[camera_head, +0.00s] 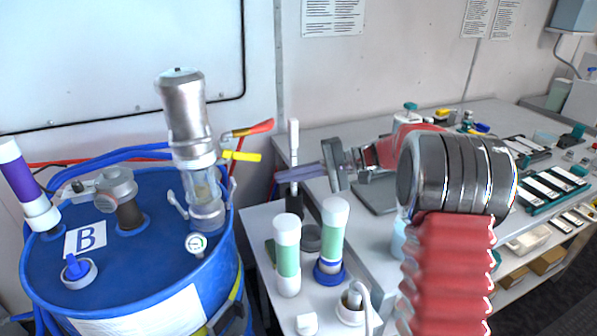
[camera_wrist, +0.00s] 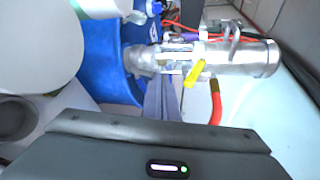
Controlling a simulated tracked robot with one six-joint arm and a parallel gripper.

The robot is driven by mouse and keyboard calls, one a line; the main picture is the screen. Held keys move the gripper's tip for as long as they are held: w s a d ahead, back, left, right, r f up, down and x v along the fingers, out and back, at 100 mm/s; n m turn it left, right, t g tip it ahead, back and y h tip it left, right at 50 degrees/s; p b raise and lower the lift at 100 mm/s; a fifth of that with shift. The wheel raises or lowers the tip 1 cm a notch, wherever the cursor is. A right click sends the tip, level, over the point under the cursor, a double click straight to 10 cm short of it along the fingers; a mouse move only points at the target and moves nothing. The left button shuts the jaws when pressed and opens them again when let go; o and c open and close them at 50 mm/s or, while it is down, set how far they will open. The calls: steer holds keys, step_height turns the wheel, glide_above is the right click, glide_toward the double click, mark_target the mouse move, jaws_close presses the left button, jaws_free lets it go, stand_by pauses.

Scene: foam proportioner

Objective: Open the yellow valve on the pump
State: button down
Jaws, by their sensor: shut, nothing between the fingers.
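The pump (camera_head: 188,130) is a silvery metal and clear cylinder standing upright on a blue drum marked B. Its yellow valve handle (camera_head: 241,156) sticks out to the right, just below a red-orange handle (camera_head: 248,129). My gripper (camera_head: 280,176) is shut and empty, its grey-purple fingers pointing left, a short way right of the yellow handle and slightly lower in the picture. In the wrist view the pump (camera_wrist: 235,58) lies sideways, with the yellow handle (camera_wrist: 195,73) close to the right of my fingertips (camera_wrist: 164,84) and the red-orange handle (camera_wrist: 216,102) farther right.
The blue drum (camera_head: 50,255) carries a capped metal fitting (camera_head: 118,190), a gauge (camera_head: 197,243) and blue hoses. White-and-green bottles (camera_head: 288,255) stand on a low white table below my gripper. A crowded workbench (camera_head: 480,120) lies to the right. A wall is behind.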

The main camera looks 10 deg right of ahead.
steer(key=s+r+h, duration=0.1)
steer(key=s+h, duration=0.2)
steer(key=s, duration=0.1)
steer(key=s+r+h, duration=0.1)
steer(key=s+h, duration=0.2)
steer(key=s, duration=0.1)
steer(key=s+r+h, duration=0.1)
steer(key=s+h, duration=0.3)
steer(key=shift+s+a+n+t, duration=0.25)
steer(key=shift+a+n+t, duration=0.05)
steer(key=shift+n+t, duration=0.1)
steer(key=s+d+f+n+t+h, duration=0.1)
steer(key=s+f+h, duration=0.1)
steer(key=s, duration=0.8)
steer(key=s+d+f+n+t+h, duration=0.1)
steer(key=s+d+f+n+h, duration=0.1)
steer(key=s, duration=0.8)
steer(key=shift+d+f+h, duration=0.15)
steer(key=shift+f+h, duration=0.45)
steer(key=shift+f, duration=0.15)
